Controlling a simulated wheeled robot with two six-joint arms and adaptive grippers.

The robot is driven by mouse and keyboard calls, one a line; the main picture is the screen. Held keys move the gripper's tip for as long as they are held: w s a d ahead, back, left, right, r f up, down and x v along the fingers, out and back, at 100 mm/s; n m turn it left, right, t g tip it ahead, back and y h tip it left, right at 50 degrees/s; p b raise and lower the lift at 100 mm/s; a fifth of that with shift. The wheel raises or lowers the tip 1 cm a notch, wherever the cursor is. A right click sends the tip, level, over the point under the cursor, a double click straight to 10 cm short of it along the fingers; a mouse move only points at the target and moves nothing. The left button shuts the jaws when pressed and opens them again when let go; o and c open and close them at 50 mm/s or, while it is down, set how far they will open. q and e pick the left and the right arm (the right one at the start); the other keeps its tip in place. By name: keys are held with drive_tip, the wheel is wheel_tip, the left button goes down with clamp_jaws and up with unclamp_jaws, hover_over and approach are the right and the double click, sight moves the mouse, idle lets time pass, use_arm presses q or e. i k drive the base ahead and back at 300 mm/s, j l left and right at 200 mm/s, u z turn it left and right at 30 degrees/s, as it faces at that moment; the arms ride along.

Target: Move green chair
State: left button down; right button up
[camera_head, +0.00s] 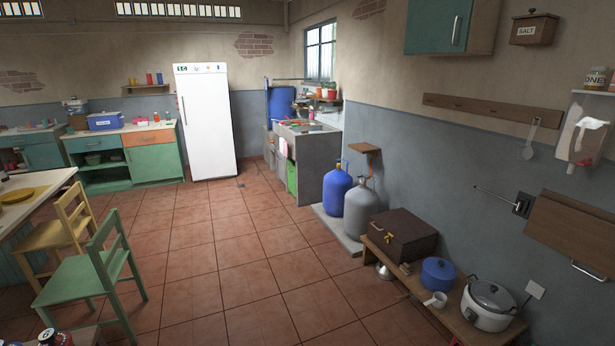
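The green chair (78,276) stands upright on the tiled floor at the lower left. Its slatted back faces right and its seat is toward the left. It stands in front of a yellow chair (50,239), nearer to me. A table (40,182) with a pale top is behind them at the left edge. Neither of my grippers shows in the head view.
Open tiled floor (235,260) lies right of the chair. A low wooden bench (420,290) with a rice cooker (488,304), blue pot (438,273) and brown case (400,236) lines the right wall. Gas cylinders (361,212) stand beyond it. A white fridge (206,122) stands at the back.

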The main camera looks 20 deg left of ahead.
sight(94, 274)
drive_tip(key=i+j+u, duration=0.25)
drive_tip(key=i+u, duration=0.5)
drive_tip(key=i, duration=0.3)
drive_tip(key=i+u, duration=0.4)
drive_tip(key=i, duration=0.15)
drive_tip(key=i+l+u, duration=0.35)
drive_tip(key=i, duration=0.15)
drive_tip(key=i+l+u, duration=0.4)
drive_tip(key=i+u, duration=0.7)
drive_tip(key=u, duration=0.15)
drive_tip(key=i+l+u, duration=0.25)
drive_tip(key=u, duration=0.2)
drive_tip(key=i+l+u, duration=0.45)
drive_tip(key=k+j, duration=0.1)
